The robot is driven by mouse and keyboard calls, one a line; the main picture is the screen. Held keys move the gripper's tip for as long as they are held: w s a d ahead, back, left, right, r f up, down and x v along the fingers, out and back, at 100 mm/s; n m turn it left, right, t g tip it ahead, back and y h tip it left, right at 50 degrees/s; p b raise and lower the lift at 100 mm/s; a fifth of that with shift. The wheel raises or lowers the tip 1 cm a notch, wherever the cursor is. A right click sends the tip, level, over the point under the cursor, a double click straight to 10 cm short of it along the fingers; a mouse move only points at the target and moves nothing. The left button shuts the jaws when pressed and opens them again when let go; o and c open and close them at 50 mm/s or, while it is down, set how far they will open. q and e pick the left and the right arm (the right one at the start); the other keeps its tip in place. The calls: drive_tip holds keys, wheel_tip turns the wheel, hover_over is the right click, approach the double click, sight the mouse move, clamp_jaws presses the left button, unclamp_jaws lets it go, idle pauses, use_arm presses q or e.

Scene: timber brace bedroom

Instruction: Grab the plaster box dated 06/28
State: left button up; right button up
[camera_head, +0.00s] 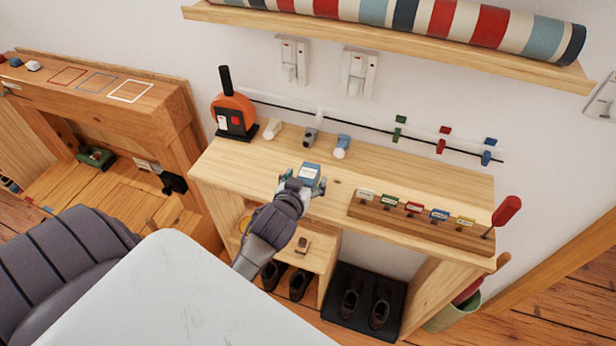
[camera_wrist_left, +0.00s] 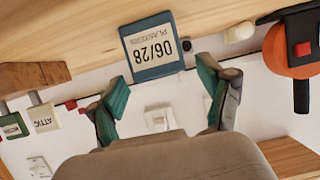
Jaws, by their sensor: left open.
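The plaster box (camera_head: 310,173) is small, blue and white, and sits on the wooden shelf top, near its front edge. In the left wrist view its label (camera_wrist_left: 152,47) faces the camera and reads "06/28 PLASTERS", upside down. My left gripper (camera_head: 300,188) is just in front of the box in the head view. In the left wrist view its two green-padded fingers (camera_wrist_left: 164,95) are spread apart, with the box beyond the gap between them and nothing held. The right gripper is not in view.
An orange device (camera_head: 234,113) stands at the shelf's left end. Several small objects, including a blue-capped one (camera_head: 342,146), stand behind the box. A wooden rack with coloured tags (camera_head: 415,221) lies to the right. Shoes (camera_head: 378,313) stand below.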

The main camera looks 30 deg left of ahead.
sight(311, 170)
use_arm(q)
drive_tip(key=shift+w+a, duration=0.2)
drive_tip(key=shift+w, duration=0.35)
drive_tip(key=p+x, duration=0.1)
drive_tip(key=x, duration=0.3)
drive_tip(key=shift+w+a+f, duration=0.15)
drive_tip(key=shift+w, duration=0.05)
drive_tip(key=shift+s, duration=0.1)
drive_tip(key=shift+c, duration=0.3)
drive_tip(key=c, duration=1.2)
